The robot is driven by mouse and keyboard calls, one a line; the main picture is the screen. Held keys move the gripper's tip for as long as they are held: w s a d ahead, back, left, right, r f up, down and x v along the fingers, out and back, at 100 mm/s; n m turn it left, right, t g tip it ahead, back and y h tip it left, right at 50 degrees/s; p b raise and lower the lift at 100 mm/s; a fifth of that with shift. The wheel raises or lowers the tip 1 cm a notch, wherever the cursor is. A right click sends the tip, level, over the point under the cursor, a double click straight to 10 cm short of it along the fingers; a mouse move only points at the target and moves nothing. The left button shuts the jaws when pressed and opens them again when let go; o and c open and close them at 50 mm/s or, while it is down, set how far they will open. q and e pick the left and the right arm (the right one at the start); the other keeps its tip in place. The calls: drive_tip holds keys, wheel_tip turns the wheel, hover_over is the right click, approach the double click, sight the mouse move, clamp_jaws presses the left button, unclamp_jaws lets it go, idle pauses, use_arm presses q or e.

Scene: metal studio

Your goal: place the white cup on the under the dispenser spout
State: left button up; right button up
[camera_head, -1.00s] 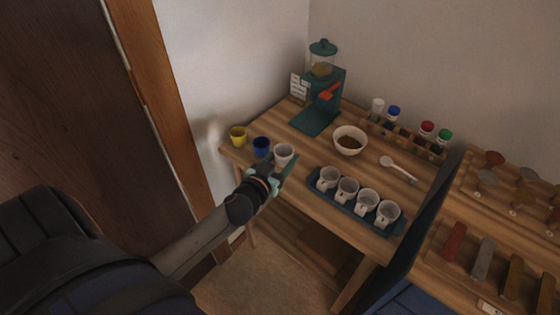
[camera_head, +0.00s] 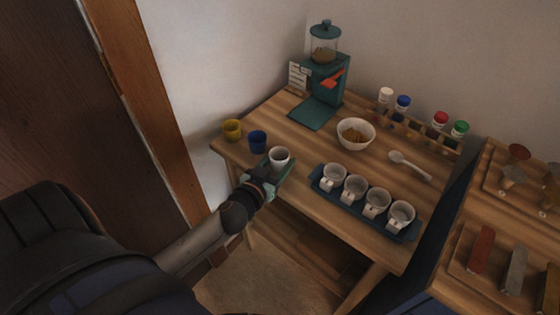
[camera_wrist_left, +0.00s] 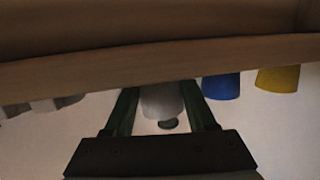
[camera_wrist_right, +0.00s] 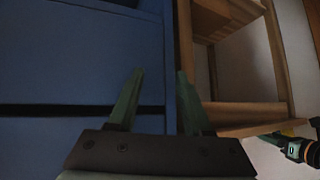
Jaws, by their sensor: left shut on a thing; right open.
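The white cup (camera_head: 279,155) stands near the front left edge of the wooden table in the head view. My left gripper (camera_head: 279,166) is shut on it, with a finger on each side. In the left wrist view the white cup (camera_wrist_left: 162,100) shows between the fingers, partly hidden by the table edge. The green dispenser (camera_head: 322,77) stands at the back corner, with a red lever and a flat green base plate (camera_head: 314,113) in front. My right gripper (camera_wrist_right: 155,105) is open and empty in the right wrist view, in front of a blue cabinet.
A blue cup (camera_head: 258,142) and a yellow cup (camera_head: 232,129) stand left of the white cup. A bowl (camera_head: 356,133) stands mid-table. A blue tray (camera_head: 340,201) holds several white mugs. A spoon (camera_head: 410,164) and a rack of capped jars (camera_head: 404,127) are behind.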

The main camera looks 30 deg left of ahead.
use_arm(q)
drive_tip(key=shift+f+b, duration=0.2)
drive_tip(key=shift+b, duration=0.1)
drive_tip(key=o, duration=1.3)
drive_tip(key=shift+r, duration=0.1)
